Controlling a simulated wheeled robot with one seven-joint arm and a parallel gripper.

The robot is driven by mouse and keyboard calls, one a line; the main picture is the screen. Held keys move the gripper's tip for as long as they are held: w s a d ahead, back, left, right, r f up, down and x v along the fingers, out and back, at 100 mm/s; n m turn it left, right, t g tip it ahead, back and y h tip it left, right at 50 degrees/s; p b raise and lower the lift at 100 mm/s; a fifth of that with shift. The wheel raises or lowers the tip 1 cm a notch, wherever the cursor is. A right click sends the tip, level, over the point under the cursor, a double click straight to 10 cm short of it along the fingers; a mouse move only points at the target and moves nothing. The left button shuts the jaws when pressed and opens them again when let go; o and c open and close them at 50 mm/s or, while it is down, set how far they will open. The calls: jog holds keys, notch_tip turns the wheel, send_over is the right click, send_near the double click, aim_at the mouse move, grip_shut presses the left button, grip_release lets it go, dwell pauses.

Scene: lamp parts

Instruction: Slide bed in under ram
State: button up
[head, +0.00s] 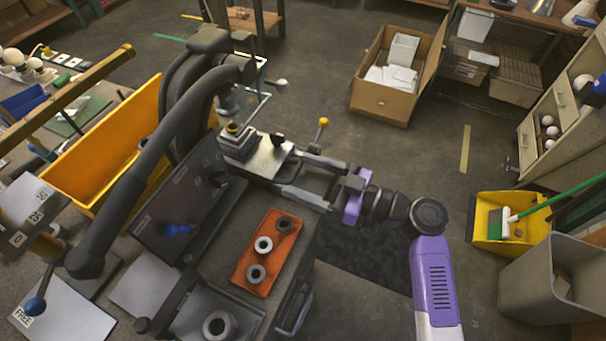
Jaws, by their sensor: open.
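A dark press (190,85) with a long curved lever stands on the bench at left centre. Its ram appears to be the part above the bed (268,160), near the press head (235,100). The bed is a light metal plate. A yellow-knobbed rod (322,124) stands behind my gripper.
An orange tray (268,262) with several rings lies in front of the bed. A yellow bin (105,155) stands left of the press, and a dark panel (175,205) lies before it. A cardboard box (385,103) is on the floor behind.

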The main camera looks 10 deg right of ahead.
jog(key=b+v, duration=0.1)
jog(key=v, duration=0.6)
jog(key=shift+s, duration=0.1)
dwell(0.4)
